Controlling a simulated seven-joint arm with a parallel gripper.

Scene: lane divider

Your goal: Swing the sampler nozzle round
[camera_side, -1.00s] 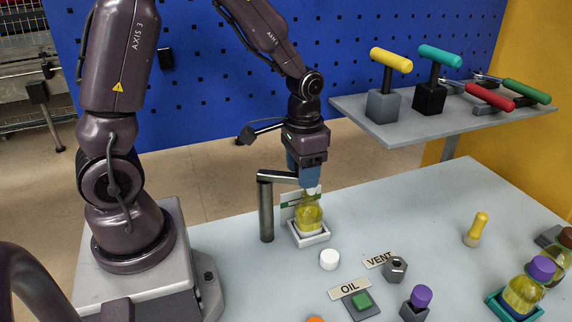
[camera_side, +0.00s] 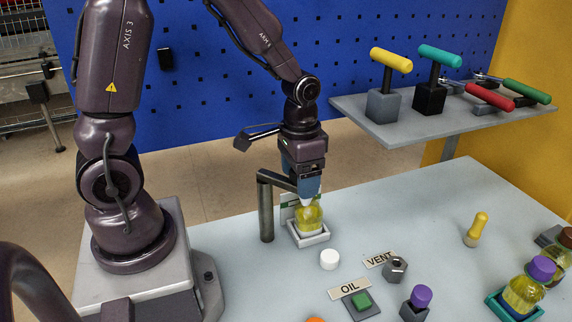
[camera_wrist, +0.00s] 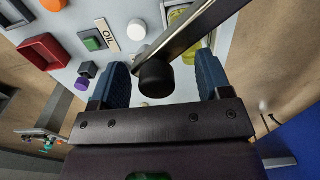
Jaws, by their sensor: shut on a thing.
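The sampler nozzle is a grey post (camera_side: 266,212) with a flat swing arm (camera_side: 277,181) on top, reaching right to my gripper (camera_side: 309,196). In the wrist view the swing arm (camera_wrist: 196,34) comes in from the upper right and ends in a black cylinder (camera_wrist: 157,79). That cylinder is between the blue fingers of my gripper (camera_wrist: 163,82), which is shut on the nozzle. A bottle of yellow liquid (camera_side: 309,218) stands in a white tray (camera_side: 312,240) right below my gripper, its top partly hidden. Part of the bottle (camera_wrist: 179,17) shows behind the swing arm.
A grey shelf (camera_side: 400,136) holds T-handled tools. The table's right middle is mostly clear.

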